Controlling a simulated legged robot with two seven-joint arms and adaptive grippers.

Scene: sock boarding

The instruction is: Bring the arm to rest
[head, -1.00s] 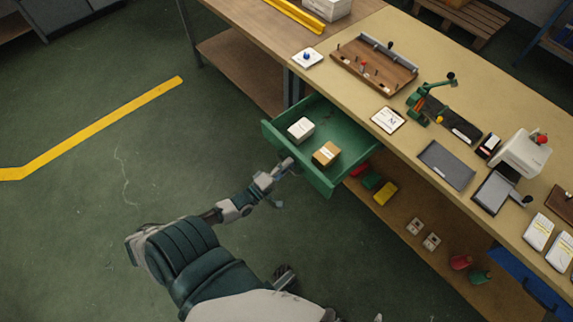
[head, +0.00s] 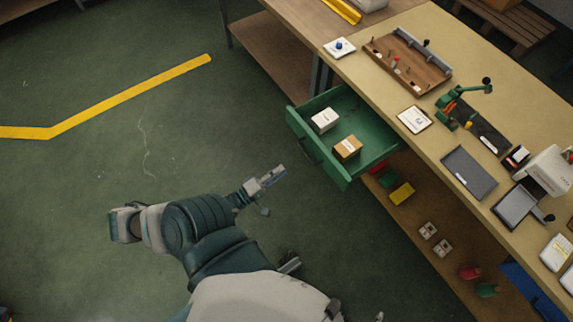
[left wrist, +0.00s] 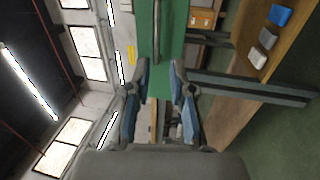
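My left gripper (head: 272,176) is over the floor, left of the open green drawer (head: 318,158) and apart from it. In the left wrist view its two fingers (left wrist: 160,70) are spread with nothing between them, so it is open. The drawer is pulled out from under the workbench. A white box (head: 324,120) and a tan box (head: 347,148) sit in it. The left wrist view faces the green drawer front, with its bar handle (left wrist: 156,32) beyond the fingertips.
The workbench (head: 440,135) carries a wooden tray (head: 405,62), a green lever press (head: 466,107) and dark flat trays. The lower shelf (head: 415,205) holds coloured bins and small parts. The floor left of my arm is clear, with a yellow line (head: 130,95) on it.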

